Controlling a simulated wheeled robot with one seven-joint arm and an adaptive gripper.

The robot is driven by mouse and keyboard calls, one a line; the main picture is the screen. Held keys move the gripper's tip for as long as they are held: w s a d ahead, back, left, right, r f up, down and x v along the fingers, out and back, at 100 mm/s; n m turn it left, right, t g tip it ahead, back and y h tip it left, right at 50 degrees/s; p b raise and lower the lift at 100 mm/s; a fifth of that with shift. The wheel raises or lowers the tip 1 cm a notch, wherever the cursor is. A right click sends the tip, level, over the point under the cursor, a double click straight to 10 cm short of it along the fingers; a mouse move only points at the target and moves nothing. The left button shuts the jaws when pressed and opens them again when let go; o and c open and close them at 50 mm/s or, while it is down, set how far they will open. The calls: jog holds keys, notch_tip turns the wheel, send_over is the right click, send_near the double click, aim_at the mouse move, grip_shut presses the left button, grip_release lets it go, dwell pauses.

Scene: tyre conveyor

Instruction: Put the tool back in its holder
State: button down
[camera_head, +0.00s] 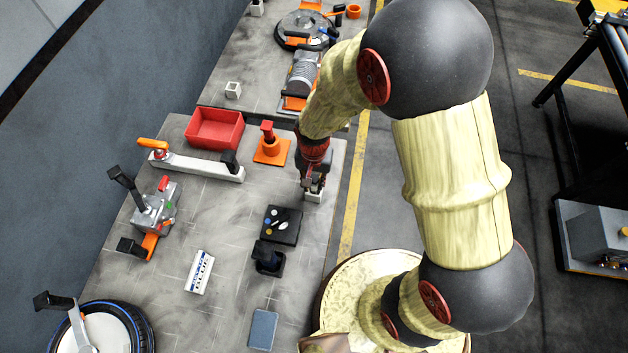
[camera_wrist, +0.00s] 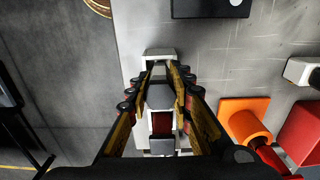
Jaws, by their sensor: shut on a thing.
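My gripper (camera_head: 314,186) is low over the right edge of the workbench. In the wrist view its two fingers (camera_wrist: 160,88) are closed around a grey tool with a dark red part (camera_wrist: 160,97). Most of the tool is hidden by the fingers and, in the head view, by the wrist. A small white block-like holder (camera_head: 314,197) is directly beneath the fingertips; its edge also shows in the wrist view (camera_wrist: 160,53). I cannot tell whether the tool is inside the holder or just above it.
An orange stand with a red-topped part (camera_head: 270,150) and a red bin (camera_head: 214,128) are left of my gripper. A black tray with small items (camera_head: 281,226) and a dark stand (camera_head: 268,259) are nearer. The bench's right edge is close.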

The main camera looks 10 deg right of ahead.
jog(key=c, duration=1.6)
grip_release()
jog(key=shift+o, duration=0.5)
notch_tip(320, 180, up, 12)
jog(key=shift+r, duration=0.1)
